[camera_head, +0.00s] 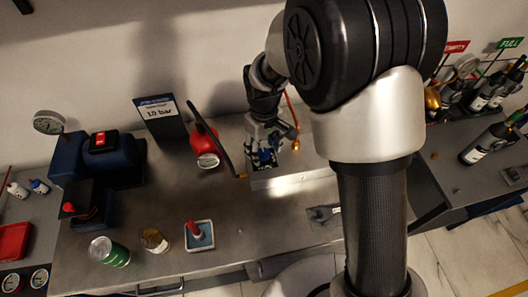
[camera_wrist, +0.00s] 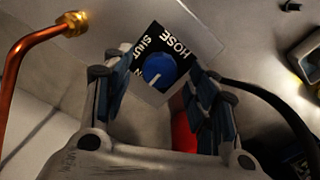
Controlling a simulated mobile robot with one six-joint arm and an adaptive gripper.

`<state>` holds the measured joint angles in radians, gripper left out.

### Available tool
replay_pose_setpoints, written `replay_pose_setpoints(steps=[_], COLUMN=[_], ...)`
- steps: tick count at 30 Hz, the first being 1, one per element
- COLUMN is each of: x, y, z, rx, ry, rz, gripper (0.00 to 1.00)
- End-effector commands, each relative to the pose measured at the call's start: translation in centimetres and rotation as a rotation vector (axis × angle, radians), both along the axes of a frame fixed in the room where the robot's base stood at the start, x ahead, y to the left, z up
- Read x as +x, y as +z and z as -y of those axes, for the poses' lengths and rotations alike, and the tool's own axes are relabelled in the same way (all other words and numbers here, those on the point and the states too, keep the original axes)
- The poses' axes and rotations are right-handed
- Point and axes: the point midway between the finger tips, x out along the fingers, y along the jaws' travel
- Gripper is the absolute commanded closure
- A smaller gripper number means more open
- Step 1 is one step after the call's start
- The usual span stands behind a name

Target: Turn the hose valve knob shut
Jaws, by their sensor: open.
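The hose valve knob (camera_wrist: 159,71) is a round blue knob with a white pointer line, on a black plate (camera_wrist: 172,38) lettered HOSE and SHUT. In the wrist view it lies between my gripper's spread fingers. My gripper (camera_wrist: 158,98) is open, with blue-padded fingers on either side of the knob. I cannot tell whether they touch it. In the head view my gripper (camera_head: 265,157) is low over the grey block (camera_head: 290,180) at the bench's back, and largely covers the knob there.
A copper pipe with a brass fitting (camera_wrist: 72,22) stands left of my gripper in the wrist view. A black hose (camera_head: 222,150) and red cylinder (camera_head: 205,146) are left of it in the head view. A 10 bar sign (camera_head: 160,112) and blue compressor (camera_head: 100,160) stand farther left.

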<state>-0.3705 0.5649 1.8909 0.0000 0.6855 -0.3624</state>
Motion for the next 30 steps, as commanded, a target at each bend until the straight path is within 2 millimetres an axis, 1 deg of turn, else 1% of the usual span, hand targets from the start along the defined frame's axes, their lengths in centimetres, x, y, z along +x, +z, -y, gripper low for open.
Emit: replay_pose_setpoints(steps=[1, 3, 13, 30], x=[-0.04, -0.04, -0.02, -0.02], y=[-0.60, -0.96, -1.17, -1.15], z=[0.02, 0.01, 0.01, 0.01], rx=[0.000, -0.001, 0.000, 0.000], ry=[0.000, 0.000, 0.000, 0.000], rz=[-0.001, -0.001, 0.000, 0.000], gripper=[0.47, 0.47, 0.47, 0.85])
